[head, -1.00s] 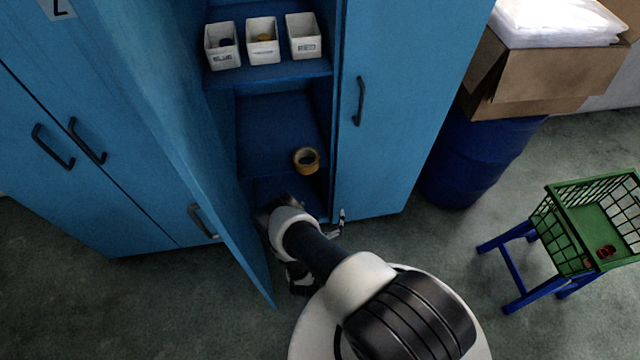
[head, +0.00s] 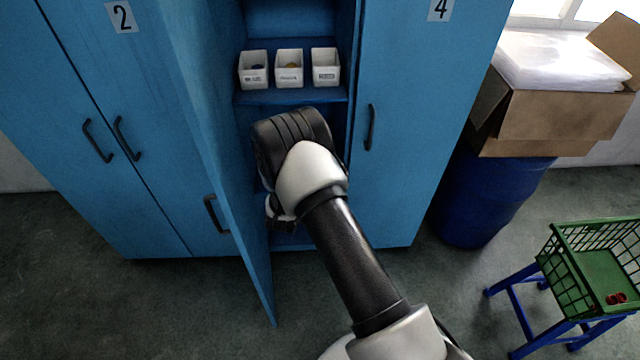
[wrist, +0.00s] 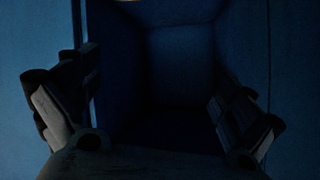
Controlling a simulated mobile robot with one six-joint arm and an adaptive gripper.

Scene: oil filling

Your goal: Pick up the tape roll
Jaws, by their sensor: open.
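The tape roll is hidden behind my arm in the head view. A thin tan sliver at the top edge of the wrist view may be part of it, but I cannot tell. My gripper (wrist: 155,105) is open and empty, its two fingers wide apart. It faces the dark blue inside of the open cabinet (head: 357,190). In the head view only a small part of my gripper shows below my wrist, at the cabinet opening.
The open cabinet door (head: 215,170) stands close on the left of my arm. Three white bins (head: 289,68) stand on a shelf above. A closed door (head: 400,130) is on the right. A blue barrel (head: 490,195) carries a cardboard box (head: 560,120). A green basket (head: 585,275) stands lower right.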

